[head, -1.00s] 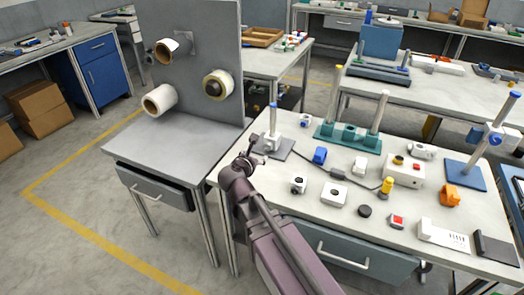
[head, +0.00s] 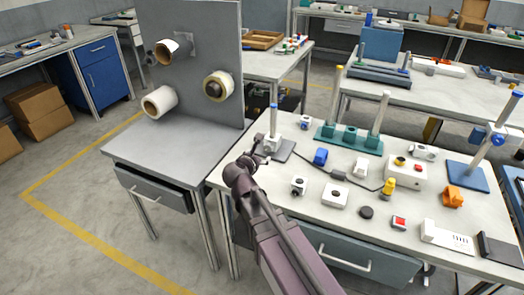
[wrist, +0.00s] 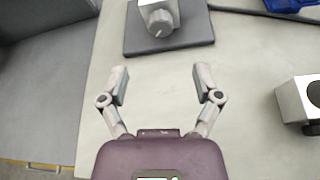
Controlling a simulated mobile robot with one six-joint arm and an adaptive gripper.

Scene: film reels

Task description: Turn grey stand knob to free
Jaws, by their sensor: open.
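The grey stand has a dark grey base plate (head: 284,150), an upright post with a blue cap (head: 273,118), and a pale clamp block (head: 270,144) low on the post. In the wrist view, the round grey knob (wrist: 160,22) on the block faces me at the top, with a line mark on its face. The base plate (wrist: 170,44) shows beneath it. My gripper (wrist: 160,78) is open and empty, fingers apart, short of the plate and not touching the knob. In the head view my gripper (head: 256,158) is just in front of the stand and partly blurs into it.
A green stand with two posts (head: 345,140) stands behind to the right. A small white block with a dark round face (wrist: 312,98) lies to the gripper's right. The left table edge is close.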

